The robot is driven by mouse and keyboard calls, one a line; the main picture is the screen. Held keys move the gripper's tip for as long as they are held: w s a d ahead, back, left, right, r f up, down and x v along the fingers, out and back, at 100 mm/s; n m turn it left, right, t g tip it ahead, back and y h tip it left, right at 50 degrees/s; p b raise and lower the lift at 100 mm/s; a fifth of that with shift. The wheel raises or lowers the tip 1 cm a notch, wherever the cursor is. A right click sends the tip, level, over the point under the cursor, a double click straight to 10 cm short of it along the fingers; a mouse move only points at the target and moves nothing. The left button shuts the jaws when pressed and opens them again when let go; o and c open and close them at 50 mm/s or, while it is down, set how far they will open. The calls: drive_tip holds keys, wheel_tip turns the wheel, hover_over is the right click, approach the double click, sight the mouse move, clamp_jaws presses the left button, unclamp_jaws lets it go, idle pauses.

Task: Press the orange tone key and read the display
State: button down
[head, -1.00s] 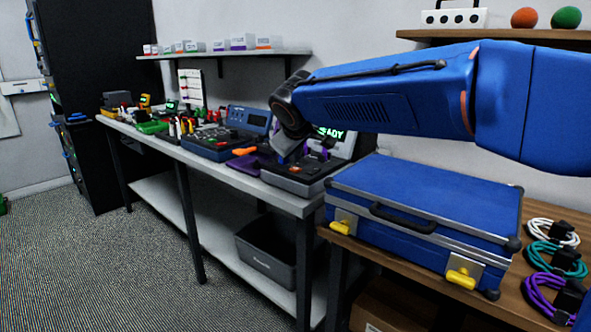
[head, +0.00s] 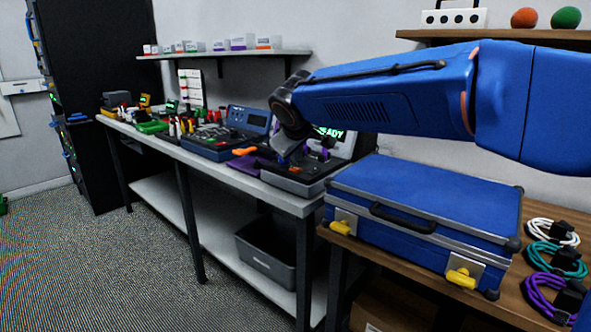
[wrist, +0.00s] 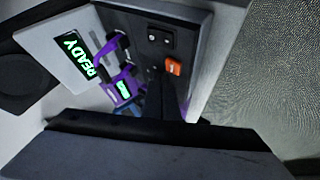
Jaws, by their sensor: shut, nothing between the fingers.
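The tester (head: 290,183) is a dark panel with a raised light lid on the grey bench. Its display (head: 331,133) glows green and reads READY; it also shows in the wrist view (wrist: 77,54). In the head view my gripper (head: 294,155) is partly hidden by the wrist.
Purple leads (wrist: 122,80) with a small green-lit part lie beside the fingers. A blue case (head: 420,205) stands right of the tester. Another instrument (head: 225,142) and an orange-handled tool (head: 245,151) are to its left. Coiled cables (head: 555,260) lie at far right.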

sight(295, 170)
drive_tip(key=shift+f, duration=0.2)
idle(0.3)
drive_tip(key=shift+f, duration=0.25)
drive_tip(key=shift+f, duration=0.35)
idle(1.0)
drive_tip(key=shift+r, duration=0.8)
drive_tip(key=shift+r, duration=2.5)
drive_tip(key=shift+a, duration=0.1)
